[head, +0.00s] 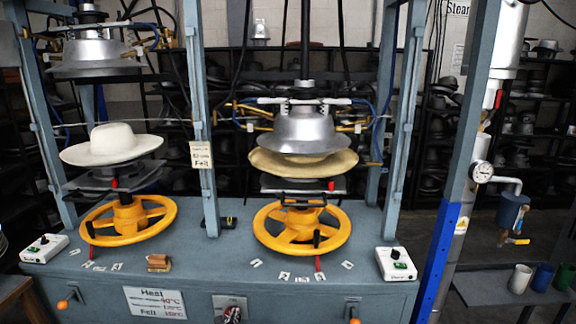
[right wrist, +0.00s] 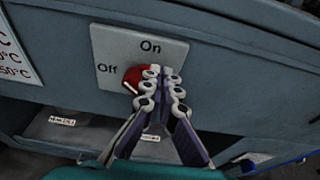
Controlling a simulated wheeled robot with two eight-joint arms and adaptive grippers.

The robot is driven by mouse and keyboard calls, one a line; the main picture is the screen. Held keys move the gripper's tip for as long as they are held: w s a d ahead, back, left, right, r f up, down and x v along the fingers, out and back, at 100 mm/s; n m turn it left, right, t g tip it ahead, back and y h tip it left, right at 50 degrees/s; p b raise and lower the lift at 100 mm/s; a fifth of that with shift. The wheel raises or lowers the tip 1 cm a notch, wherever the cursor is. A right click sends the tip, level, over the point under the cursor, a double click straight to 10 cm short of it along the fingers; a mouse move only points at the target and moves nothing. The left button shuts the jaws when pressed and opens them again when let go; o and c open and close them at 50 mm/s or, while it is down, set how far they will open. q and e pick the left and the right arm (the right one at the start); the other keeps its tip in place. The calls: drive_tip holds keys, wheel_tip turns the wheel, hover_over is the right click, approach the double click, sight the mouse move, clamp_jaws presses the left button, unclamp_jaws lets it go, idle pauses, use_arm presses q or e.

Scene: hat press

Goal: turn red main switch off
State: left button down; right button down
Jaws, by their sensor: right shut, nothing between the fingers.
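The red main switch (right wrist: 133,79) is a round knob on a pale plate (right wrist: 168,50) marked "On" above and "Off" to the left, in the right wrist view. The knob is partly hidden by my gripper, and I cannot tell which mark it points to. My right gripper (right wrist: 165,76) is shut and empty, with its fingertips at the knob's right side; I cannot tell if they touch it. In the head view the plate (head: 229,300) shows at the bottom edge of the bench, with my right gripper (head: 232,315) in front. My left gripper is not in view.
The switch sits on the front of a blue-grey press bench (head: 200,262). Above are two yellow handwheels (head: 302,242) (head: 97,225) and two hat presses. A heat sign (head: 155,302) is left of the switch. White control boxes (head: 396,264) (head: 44,247) stand at both ends.

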sight(226, 315)
drive_tip(key=shift+a+f, duration=0.15)
drive_tip(key=shift+f, duration=0.15)
idle(0.4)
drive_tip(key=shift+a+r, duration=0.1)
drive_tip(key=shift+a, duration=0.3)
idle(0.3)
drive_tip(key=shift+a, duration=0.35)
drive_tip(key=shift+a, duration=0.65)
drive_tip(key=shift+a+r, duration=0.15)
drive_tip(key=shift+r, duration=0.05)
drive_tip(key=s, duration=0.6)
drive_tip(key=shift+a, duration=0.15)
idle(0.3)
